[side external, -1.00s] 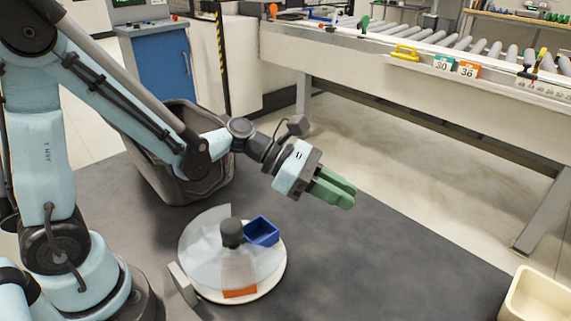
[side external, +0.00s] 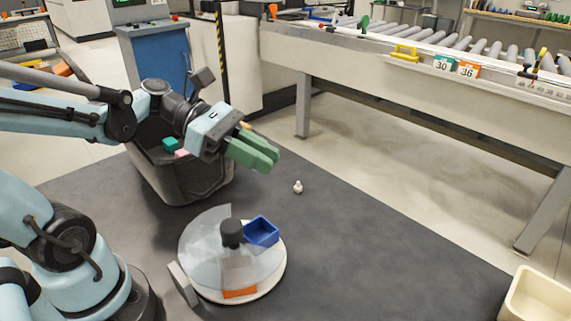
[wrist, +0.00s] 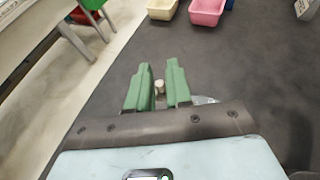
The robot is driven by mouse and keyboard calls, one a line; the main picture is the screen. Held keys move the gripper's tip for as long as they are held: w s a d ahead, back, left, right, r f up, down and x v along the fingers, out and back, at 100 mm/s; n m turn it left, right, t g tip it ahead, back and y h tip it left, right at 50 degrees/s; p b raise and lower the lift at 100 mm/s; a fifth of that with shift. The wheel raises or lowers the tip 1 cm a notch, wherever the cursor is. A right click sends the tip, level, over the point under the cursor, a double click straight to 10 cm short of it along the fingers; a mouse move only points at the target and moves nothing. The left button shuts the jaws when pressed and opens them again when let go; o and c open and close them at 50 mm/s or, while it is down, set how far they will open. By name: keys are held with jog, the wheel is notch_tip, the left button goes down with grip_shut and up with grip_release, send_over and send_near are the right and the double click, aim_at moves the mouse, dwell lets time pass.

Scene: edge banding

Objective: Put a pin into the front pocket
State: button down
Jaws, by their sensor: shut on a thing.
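My gripper (side external: 268,160) has green fingers and hangs above the dark mat, up and behind the turntable. In the wrist view the fingers (wrist: 160,80) are shut on a small pale pin (wrist: 159,86), mostly hidden between them. A tan end of it shows above the fingers in the side view (side external: 245,126). The round white turntable (side external: 276,278) carries a clear cover (side external: 203,246) with a dark knob (side external: 231,232). A blue pocket (side external: 262,231) sits in the uncovered gap at its back right. An orange pocket (side external: 240,293) lies at the front, seen under the cover.
A small white piece (side external: 297,187) stands alone on the mat. A grey bin (side external: 204,181) with teal and pink pieces stands behind my arm. A cream tray (side external: 540,301) is at the front right; a pink tray (wrist: 207,11) shows in the wrist view. The mat's middle right is clear.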

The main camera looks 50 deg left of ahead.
jog(key=shift+f, duration=2.7)
jog(key=c, duration=1)
grip_release()
jog(key=s+a+r, duration=0.2)
jog(key=a+r, duration=0.2)
jog(key=r, duration=0.5)
